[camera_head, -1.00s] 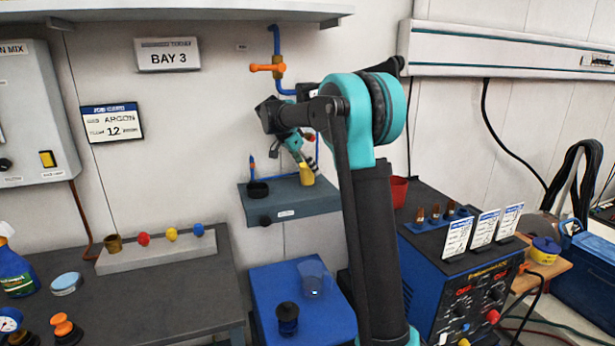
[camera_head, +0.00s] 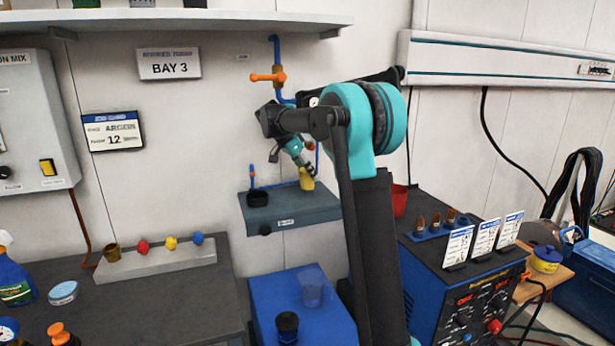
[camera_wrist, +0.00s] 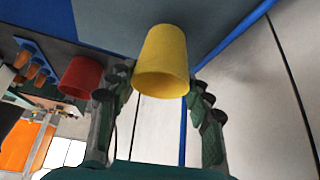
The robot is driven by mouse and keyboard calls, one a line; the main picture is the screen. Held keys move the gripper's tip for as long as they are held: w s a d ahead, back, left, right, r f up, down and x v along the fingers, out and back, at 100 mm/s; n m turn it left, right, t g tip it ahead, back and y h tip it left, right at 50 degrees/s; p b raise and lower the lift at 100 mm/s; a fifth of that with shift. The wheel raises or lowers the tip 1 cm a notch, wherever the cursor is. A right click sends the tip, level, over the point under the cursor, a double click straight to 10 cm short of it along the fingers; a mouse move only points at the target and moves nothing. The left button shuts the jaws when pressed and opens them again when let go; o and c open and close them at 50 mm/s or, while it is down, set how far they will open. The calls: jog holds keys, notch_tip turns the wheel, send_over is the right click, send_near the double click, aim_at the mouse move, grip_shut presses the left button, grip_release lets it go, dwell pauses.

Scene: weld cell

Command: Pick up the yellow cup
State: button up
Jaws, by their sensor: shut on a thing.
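The yellow cup (camera_head: 306,180) is at the right part of the small grey wall shelf (camera_head: 290,212) in the head view. In the wrist view the yellow cup (camera_wrist: 162,62) sits between the two fingers, near their tips. My gripper (camera_head: 307,170) reaches down to the cup from above and is shut on it. The wrist view shows my gripper (camera_wrist: 160,95) with one finger on each side of the cup. I cannot tell whether the cup touches the shelf or is just clear of it.
A black cup-like holder (camera_head: 258,197) stands on the shelf left of the yellow cup. A blue pipe with an orange valve (camera_head: 268,77) runs down the wall above. A red cup (camera_head: 399,200) stands to the right, and also shows in the wrist view (camera_wrist: 80,78).

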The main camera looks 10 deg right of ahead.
jog(key=s+d, duration=0.1)
jog(key=s, duration=0.8)
jog(key=s+d, duration=0.2)
jog(key=s, duration=0.6)
jog(key=shift+s+d, duration=0.25)
jog(key=shift+s, duration=0.1)
